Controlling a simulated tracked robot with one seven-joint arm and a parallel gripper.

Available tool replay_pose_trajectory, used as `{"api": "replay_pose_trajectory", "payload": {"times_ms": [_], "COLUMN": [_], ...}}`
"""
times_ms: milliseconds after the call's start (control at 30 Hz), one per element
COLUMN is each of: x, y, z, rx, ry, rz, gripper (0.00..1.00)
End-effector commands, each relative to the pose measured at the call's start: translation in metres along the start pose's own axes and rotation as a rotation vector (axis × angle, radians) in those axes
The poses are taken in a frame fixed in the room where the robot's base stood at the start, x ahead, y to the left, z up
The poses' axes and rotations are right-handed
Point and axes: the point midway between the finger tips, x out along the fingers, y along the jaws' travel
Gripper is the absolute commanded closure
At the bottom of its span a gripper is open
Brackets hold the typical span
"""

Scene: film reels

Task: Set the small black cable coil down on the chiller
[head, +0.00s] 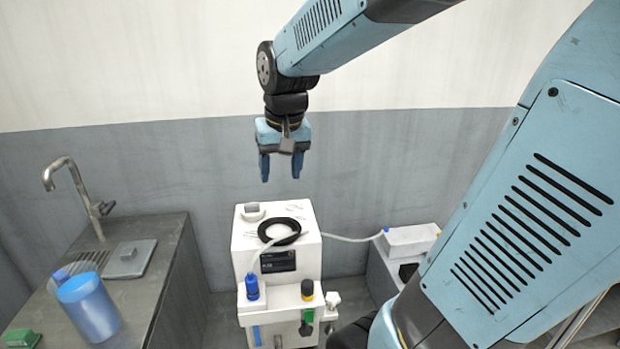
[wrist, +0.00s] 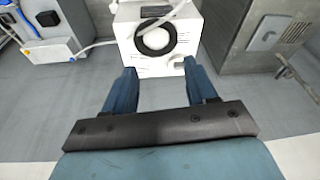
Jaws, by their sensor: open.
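The small black cable coil (head: 290,240) lies flat on top of the white chiller (head: 307,258) in the head view. In the wrist view it shows as a dark ring (wrist: 139,44) on the chiller (wrist: 185,62). My gripper (head: 280,168) is open and empty, pointing down above the chiller and apart from the coil. In the wrist view its two fingers (wrist: 160,86) are spread with nothing between them.
A pale hose (head: 350,239) runs from the chiller to a white box (head: 410,240) at right. A counter with a tap (head: 75,185) and blue jug (head: 90,306) is at left.

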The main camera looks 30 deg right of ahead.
Motion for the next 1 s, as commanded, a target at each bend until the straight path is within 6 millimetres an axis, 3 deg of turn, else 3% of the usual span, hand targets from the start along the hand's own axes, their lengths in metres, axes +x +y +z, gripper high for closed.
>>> {"api": "replay_pose_trajectory", "payload": {"times_ms": [200,500,1000], "x": [-0.032,-0.052,-0.054], "y": [0.014,0.026,0.026], "z": [0.043,0.09,0.099], "rx": [-0.066,-0.139,-0.155], "ry": [0.108,0.216,0.236], "rz": [-0.013,-0.016,-0.016], "gripper": [0.43,0.43,0.43]}}
